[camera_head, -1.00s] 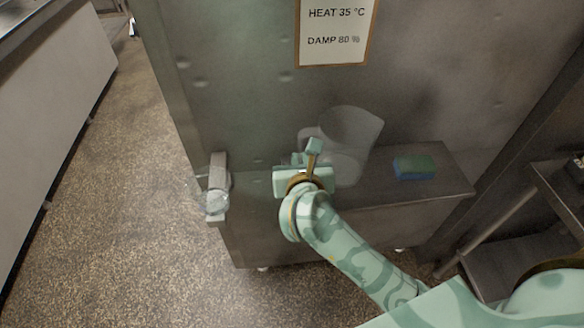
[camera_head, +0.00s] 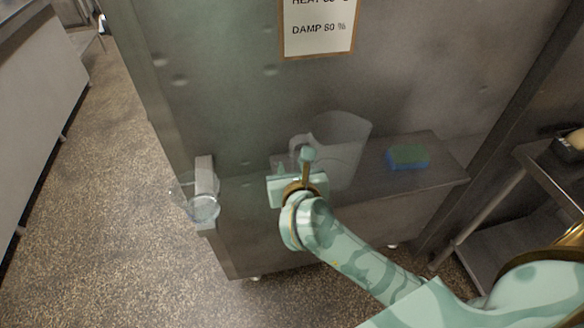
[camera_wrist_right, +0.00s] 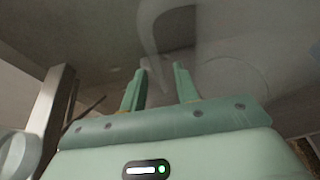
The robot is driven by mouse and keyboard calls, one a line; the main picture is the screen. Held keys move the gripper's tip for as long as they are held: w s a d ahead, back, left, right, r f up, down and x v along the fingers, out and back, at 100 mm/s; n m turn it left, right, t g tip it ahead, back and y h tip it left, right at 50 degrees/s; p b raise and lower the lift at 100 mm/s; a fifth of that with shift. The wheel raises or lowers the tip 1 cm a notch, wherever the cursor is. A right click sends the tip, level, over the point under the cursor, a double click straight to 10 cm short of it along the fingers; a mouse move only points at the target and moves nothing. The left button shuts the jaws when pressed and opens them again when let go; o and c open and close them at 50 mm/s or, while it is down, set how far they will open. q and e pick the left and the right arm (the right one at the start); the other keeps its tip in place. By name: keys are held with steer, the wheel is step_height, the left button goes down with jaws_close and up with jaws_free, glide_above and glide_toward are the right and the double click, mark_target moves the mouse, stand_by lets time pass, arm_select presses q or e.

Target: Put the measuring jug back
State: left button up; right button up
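The measuring jug (camera_head: 343,140) is clear and hard to see, with its open rim up and its handle toward the left. It appears over the left part of a steel ledge (camera_head: 440,160); I cannot tell whether its base touches the ledge. My right gripper (camera_head: 306,158) is at the jug's handle. The jug's lower part is partly hidden behind my gripper. My left gripper is not in view.
A blue and green sponge (camera_head: 408,157) lies on the ledge to the right. A clear round object (camera_head: 204,208) is at a metal bracket (camera_head: 205,175) on the cabinet's left edge. A steel cabinet wall (camera_head: 230,90) stands behind. Open floor (camera_head: 110,220) lies left.

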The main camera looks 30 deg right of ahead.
steer(key=shift+r, duration=0.1)
steer(key=shift+s+r, duration=0.15)
steer(key=shift+s, duration=0.05)
steer(key=p+v, duration=0.2)
steer(key=v, duration=0.9)
steer(key=shift+s+a+r, duration=0.15)
steer(key=shift+s+a, duration=0.05)
steer(key=shift+s, duration=0.05)
